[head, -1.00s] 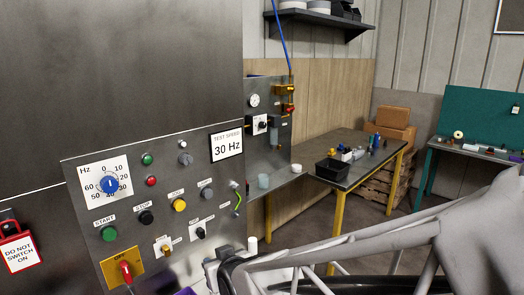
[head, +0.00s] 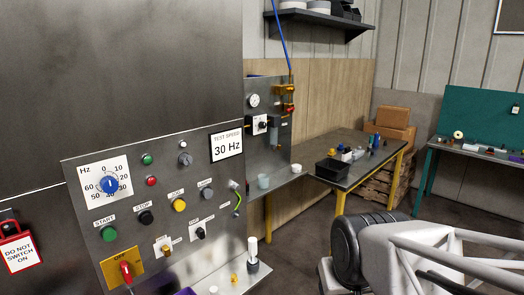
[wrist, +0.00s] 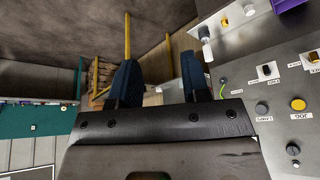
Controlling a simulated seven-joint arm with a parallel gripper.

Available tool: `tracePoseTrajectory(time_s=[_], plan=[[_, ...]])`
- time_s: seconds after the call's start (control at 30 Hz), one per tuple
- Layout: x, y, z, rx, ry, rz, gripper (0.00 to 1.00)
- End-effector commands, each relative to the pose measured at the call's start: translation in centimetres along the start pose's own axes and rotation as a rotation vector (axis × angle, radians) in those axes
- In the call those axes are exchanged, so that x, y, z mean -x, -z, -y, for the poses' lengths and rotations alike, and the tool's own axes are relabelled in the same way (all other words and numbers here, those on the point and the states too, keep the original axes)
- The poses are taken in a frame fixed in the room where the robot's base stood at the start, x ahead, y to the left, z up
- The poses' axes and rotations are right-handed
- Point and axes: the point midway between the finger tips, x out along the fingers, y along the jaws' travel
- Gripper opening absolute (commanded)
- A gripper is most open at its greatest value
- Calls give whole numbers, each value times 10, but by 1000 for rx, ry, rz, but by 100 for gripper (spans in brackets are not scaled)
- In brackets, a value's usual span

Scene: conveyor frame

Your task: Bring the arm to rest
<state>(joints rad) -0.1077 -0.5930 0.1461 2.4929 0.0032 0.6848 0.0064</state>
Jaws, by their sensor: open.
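My gripper (wrist: 160,76) shows in the wrist view with its two dark fingers spread apart. Nothing is held between them. Behind the fingers are the floor, a yellow table leg and the wood wall, and the fingers appear clear of them. In the head view my arm (head: 420,250) is at the lower right, in front of the floor and to the right of the control panel (head: 130,225). The fingertips cannot be made out in the head view. The panel also shows at the right of the wrist view (wrist: 277,85).
A metal ledge below the panel holds a white-topped post (head: 252,250) and small parts. A table (head: 345,182) with a black bin (head: 331,170) stands behind, and a green-backed bench (head: 470,150) at the right. Open floor lies between the panel and my arm.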

Motion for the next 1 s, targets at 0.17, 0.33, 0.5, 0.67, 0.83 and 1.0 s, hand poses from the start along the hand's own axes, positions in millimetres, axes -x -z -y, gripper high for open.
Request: tracePoseTrajectory(time_s=[0.17, 0.33, 0.5, 0.67, 0.83, 1.0], plan=[[22, -29, -24, -65, -31, 98, 43], [35, -47, -34, -101, -45, 159, 43], [38, -53, -37, -112, -49, 179, 43], [38, -53, -36, -112, -49, 180, 43], [38, -53, -36, -112, -49, 179, 43], [38, -53, -36, -112, -49, 179, 43]])
